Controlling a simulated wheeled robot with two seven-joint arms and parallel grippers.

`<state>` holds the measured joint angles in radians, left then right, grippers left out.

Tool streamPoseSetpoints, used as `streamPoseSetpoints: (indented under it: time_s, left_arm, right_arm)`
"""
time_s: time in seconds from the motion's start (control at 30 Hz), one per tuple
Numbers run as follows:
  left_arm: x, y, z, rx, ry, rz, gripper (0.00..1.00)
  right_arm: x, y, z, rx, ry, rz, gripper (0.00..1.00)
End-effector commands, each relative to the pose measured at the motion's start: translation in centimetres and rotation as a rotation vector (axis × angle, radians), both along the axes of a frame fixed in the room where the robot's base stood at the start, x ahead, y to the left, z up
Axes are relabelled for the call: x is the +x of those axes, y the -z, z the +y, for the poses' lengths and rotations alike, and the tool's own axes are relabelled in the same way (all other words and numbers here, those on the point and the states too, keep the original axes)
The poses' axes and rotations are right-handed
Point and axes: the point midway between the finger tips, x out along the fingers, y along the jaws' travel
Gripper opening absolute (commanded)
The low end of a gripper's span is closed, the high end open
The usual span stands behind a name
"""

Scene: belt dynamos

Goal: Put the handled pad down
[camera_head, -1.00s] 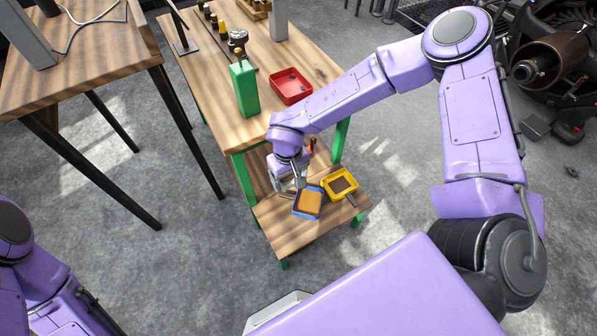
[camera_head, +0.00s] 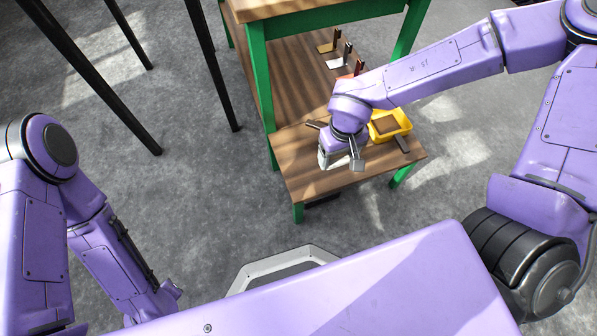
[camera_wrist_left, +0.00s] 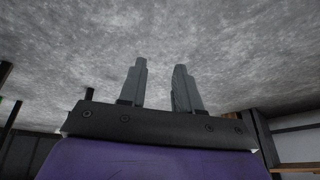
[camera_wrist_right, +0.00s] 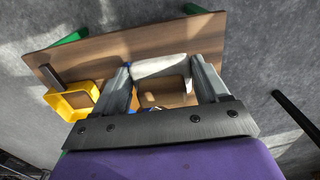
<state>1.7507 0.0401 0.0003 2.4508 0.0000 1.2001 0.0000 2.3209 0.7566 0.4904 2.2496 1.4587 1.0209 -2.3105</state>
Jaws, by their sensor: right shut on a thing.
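My right gripper (camera_head: 342,160) is low over the front of the table's lower shelf. It is shut on a pale block-like thing, seen in the right wrist view between the fingertips (camera_wrist_right: 163,85) as a whitish part (camera_wrist_right: 160,66); I take it for the handled pad. Its handle is hidden by the fingers, and I cannot tell whether it touches the shelf (camera_head: 300,165). A bit of blue (camera_wrist_right: 152,109), probably the blue tray's edge, shows behind the fingers. My left gripper (camera_wrist_left: 157,88) is open and empty above bare floor.
A yellow tray (camera_head: 405,121) with a brown insert and dark handle stands right of my right gripper. Several small pads with dark upright handles (camera_head: 329,47) stand farther back on the shelf. Green table legs (camera_head: 262,95) flank it. The shelf's front left corner is bare.

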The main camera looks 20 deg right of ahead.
Motion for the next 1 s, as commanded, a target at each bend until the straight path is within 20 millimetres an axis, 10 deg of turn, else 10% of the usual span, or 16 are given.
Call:
streamPoseSetpoints:
  time_s: [0.37,1.0]
  left_arm:
    - [-0.5,6.6,-0.3,-0.009,-0.005,0.008,0.33]
    - [-2.8,9.1,-0.9,-0.086,0.156,0.229,0.33]
  right_arm:
    - [5.5,7.1,6.6,0.0,-0.001,0.001,0.49]
    - [6.5,11.3,7.7,0.001,0.0,0.001,0.49]
